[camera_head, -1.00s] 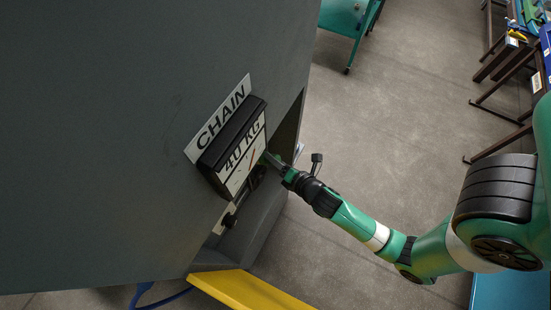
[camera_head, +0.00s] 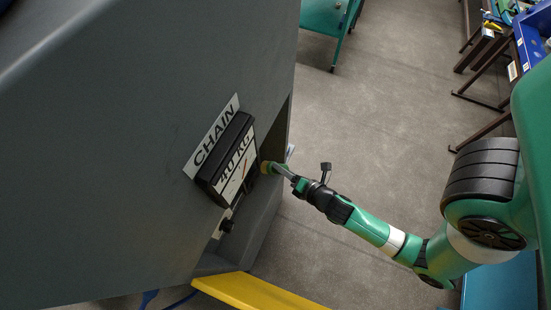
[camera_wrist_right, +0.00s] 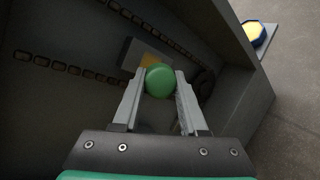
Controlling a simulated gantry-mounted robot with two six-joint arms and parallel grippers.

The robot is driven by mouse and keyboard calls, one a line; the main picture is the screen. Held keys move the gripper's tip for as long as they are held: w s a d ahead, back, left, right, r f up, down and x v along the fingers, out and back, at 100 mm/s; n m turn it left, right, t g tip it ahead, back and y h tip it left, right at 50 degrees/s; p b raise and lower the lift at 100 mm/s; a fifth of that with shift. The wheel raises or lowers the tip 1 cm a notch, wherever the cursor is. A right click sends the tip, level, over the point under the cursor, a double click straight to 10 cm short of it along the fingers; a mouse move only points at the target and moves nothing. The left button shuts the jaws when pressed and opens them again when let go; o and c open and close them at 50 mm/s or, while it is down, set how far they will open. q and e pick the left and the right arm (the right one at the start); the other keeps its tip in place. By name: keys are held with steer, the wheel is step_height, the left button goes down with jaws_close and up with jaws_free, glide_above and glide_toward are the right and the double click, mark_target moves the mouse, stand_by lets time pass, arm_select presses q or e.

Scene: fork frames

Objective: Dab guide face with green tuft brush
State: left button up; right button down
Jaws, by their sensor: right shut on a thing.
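My right gripper (camera_wrist_right: 158,100) is shut on a round green piece, the green tuft brush (camera_wrist_right: 160,81), held between its two pale fingertips in the right wrist view. Just beyond the brush is a grey block (camera_wrist_right: 131,55), likely the guide, with a yellow patch partly hidden by the green piece. I cannot tell whether they touch. My left gripper is not in view.
Chains (camera_wrist_right: 60,66) run along the cabinet's inner wall. A dial box (camera_head: 226,160) marked 40 KG and a CHAIN label (camera_head: 212,137) sit on the cabinet's outer face (camera_head: 120,130). A yellow bar (camera_head: 255,290) lies below. A blue-rimmed yellow object (camera_wrist_right: 255,32) stands outside at right.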

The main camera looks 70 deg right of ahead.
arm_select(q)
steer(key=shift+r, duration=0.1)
arm_select(e)
steer(key=shift+s, duration=0.15)
arm_select(q)
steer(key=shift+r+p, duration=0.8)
steer(key=shift+p, duration=0.05)
arm_select(e)
steer(key=s, duration=0.3)
steer(key=shift+a, duration=0.15)
stand_by(1.4)
